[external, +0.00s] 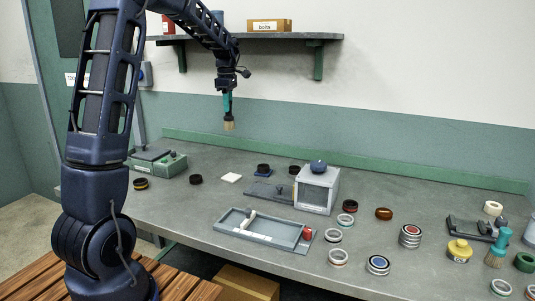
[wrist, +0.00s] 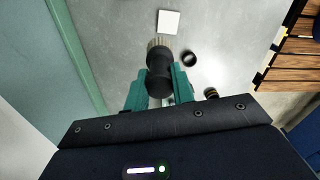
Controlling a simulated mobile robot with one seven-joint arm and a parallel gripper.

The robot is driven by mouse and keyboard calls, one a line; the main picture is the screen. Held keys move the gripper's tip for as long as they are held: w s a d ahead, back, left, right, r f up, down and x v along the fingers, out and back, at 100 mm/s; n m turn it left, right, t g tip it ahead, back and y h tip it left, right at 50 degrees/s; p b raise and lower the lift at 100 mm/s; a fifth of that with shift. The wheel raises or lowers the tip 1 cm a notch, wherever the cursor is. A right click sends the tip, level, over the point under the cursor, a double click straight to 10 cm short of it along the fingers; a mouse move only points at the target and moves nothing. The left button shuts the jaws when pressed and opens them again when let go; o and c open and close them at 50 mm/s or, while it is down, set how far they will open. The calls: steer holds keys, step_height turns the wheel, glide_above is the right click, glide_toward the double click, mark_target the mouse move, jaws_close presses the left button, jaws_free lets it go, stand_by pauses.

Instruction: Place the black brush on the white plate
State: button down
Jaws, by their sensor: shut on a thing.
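The black brush (wrist: 160,72) is held between the two teal fingers of my gripper (wrist: 160,88), its tan bristles pointing away from the wrist. In the external view my gripper (external: 227,103) hangs in the air high above the bench, with the brush's tan bristles (external: 229,126) pointing down; the handle is mostly hidden there by the fingers. The white plate (external: 231,178) is a small flat square lying on the bench, below the brush and apart from it. In the wrist view the white plate (wrist: 168,22) shows just beyond the bristles, with nothing on it.
A black ring (external: 196,179) lies left of the plate and a grey flat fixture (external: 268,193) to its right. A green box (external: 160,163) stands further left. A grey-white housing (external: 317,190) stands right. The shelf (external: 290,36) is above. A teal-handled brush (external: 502,238) stands far right.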

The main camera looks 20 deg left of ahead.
step_height(320, 180, down, 19)
steer(key=s+d, duration=0.1)
steer(key=s, duration=0.1)
steer(key=shift+s+d, duration=0.15)
steer(key=shift+s, duration=0.05)
stand_by(0.5)
steer(key=shift+f, duration=0.15)
steer(key=c, duration=1.2)
jaws_free()
